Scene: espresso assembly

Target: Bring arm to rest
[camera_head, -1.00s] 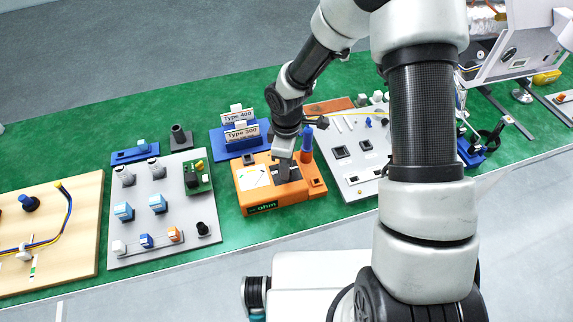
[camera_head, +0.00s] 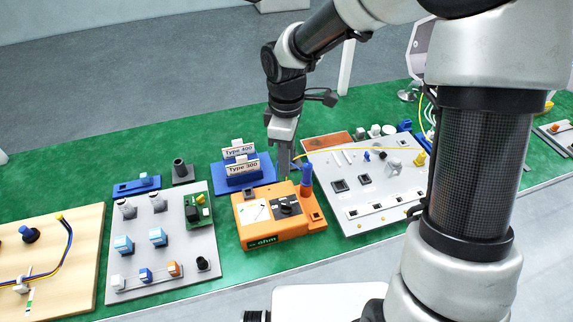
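My arm reaches in from the upper right of the head view. My gripper (camera_head: 283,166) points down and hangs above the far edge of the orange ohm meter box (camera_head: 252,228). It appears clear of the box, with nothing visible in it. Its fingers are small and dark here, so I cannot tell whether they are open or shut. The box's black dial (camera_head: 287,206) is in plain view.
A blue stand with type plates (camera_head: 240,178) is close left of my gripper. A grey component board (camera_head: 150,215) and wooden board (camera_head: 85,250) lie further left. A white board (camera_head: 375,205) lies right, partly behind my arm. The grey floor behind is mostly open.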

